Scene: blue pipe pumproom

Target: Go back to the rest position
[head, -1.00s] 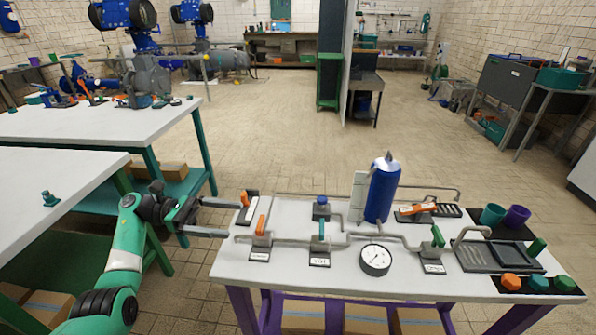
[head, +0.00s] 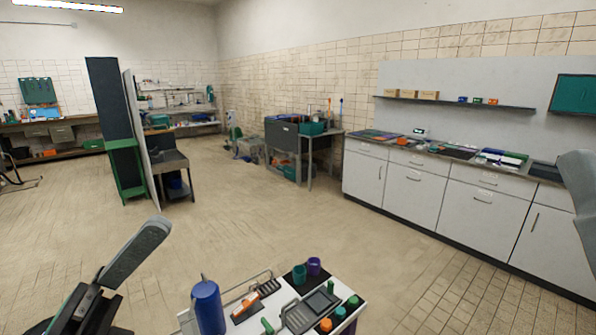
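The head view looks further right over the room. At the lower left a dark mechanism with a long grey finger (head: 138,250) shows close to the camera; it looks like part of my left gripper. Only one finger is clear, so its opening cannot be told. It stands apart from the pipe table (head: 357,305), with nothing seen in it. A grey piece (head: 580,190) at the right edge looks like part of my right gripper or arm, mostly cut off. The blue cylinder (head: 207,307) stands upright on the table.
The table's right end holds an orange-handled valve (head: 246,304), a teal cup (head: 299,275), a purple cup (head: 314,267) and coloured knobs. White cabinets (head: 410,190) line the right wall. A dark partition (head: 107,120) stands left. The floor between is clear.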

